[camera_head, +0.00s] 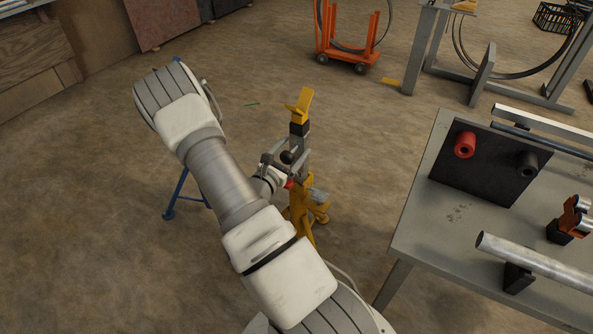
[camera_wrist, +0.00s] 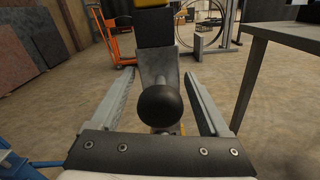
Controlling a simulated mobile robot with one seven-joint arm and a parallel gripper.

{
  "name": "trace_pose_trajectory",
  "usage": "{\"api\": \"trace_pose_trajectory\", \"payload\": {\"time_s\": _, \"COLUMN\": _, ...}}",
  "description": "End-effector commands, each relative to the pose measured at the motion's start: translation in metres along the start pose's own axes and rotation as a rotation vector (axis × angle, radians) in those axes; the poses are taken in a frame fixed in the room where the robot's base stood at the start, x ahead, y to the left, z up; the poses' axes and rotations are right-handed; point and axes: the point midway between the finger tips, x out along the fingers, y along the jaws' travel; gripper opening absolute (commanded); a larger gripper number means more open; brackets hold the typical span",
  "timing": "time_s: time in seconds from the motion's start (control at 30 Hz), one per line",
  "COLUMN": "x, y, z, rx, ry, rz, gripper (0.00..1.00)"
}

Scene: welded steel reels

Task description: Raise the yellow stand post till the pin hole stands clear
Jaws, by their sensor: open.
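The yellow stand (camera_head: 301,220) stands on the floor left of the workbench. Its post carries a yellow V-shaped head (camera_head: 300,104) with a black block (camera_head: 299,128) below it. My gripper (camera_head: 281,158) is at the post, below the head. In the wrist view my gripper (camera_wrist: 163,90) is open, with one finger on each side of a black ball knob (camera_wrist: 158,105). A grey metal plate (camera_wrist: 160,65) of the post stands behind the knob. Whether the fingers touch the knob I cannot tell. I cannot make out the pin hole in either view.
A grey workbench (camera_head: 408,236) with a black upright plate, rollers and metal tubes stands at the right. Blue stand legs (camera_head: 180,193) show behind my arm. An orange cart (camera_head: 345,48) and a grey steel frame (camera_head: 422,50) stand farther back. Floor between is mostly clear.

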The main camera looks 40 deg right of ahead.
Motion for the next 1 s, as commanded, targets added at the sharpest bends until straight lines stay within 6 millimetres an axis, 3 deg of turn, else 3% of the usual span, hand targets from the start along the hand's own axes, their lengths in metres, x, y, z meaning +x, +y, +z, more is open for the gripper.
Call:
{"api": "trace_pose_trajectory", "payload": {"time_s": 0.5, "x": -0.040, "y": 0.000, "z": -0.001, "rx": -0.001, "ry": 0.001, "rz": 0.000, "gripper": 0.80}}
{"api": "trace_pose_trajectory", "payload": {"time_s": 1.0, "x": -0.044, "y": 0.000, "z": -0.001, "rx": 0.000, "ry": 0.001, "rz": 0.000, "gripper": 0.80}}
